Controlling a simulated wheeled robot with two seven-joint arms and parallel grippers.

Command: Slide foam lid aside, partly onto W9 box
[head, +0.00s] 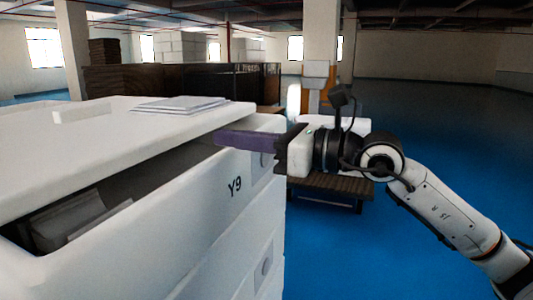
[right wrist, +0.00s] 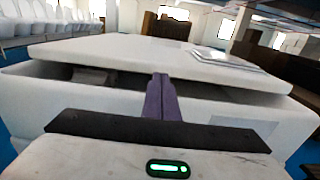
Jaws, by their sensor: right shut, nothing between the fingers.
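The white foam lid (head: 130,137) lies on top of the white box marked Y9 (head: 180,215), out of line with it. A dark opening shows along the near side, with grey-white contents (head: 68,222) inside. The lid also shows in the right wrist view (right wrist: 130,53), above the dark gap. My right gripper (head: 217,138) is shut and empty, its purple fingers pointing left at the lid's edge near the box's right corner. In the right wrist view its fingertips (right wrist: 160,78) overlap the lid's edge; I cannot tell whether they touch. No W9 marking is readable. My left gripper is not in view.
Flat white sheets (head: 180,104) and a small white block (head: 82,113) lie on the lid. A dark slatted pallet (head: 335,187) stands behind my right arm. Blue floor to the right is open. Several white objects (right wrist: 40,20) stand at the upper left in the wrist view.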

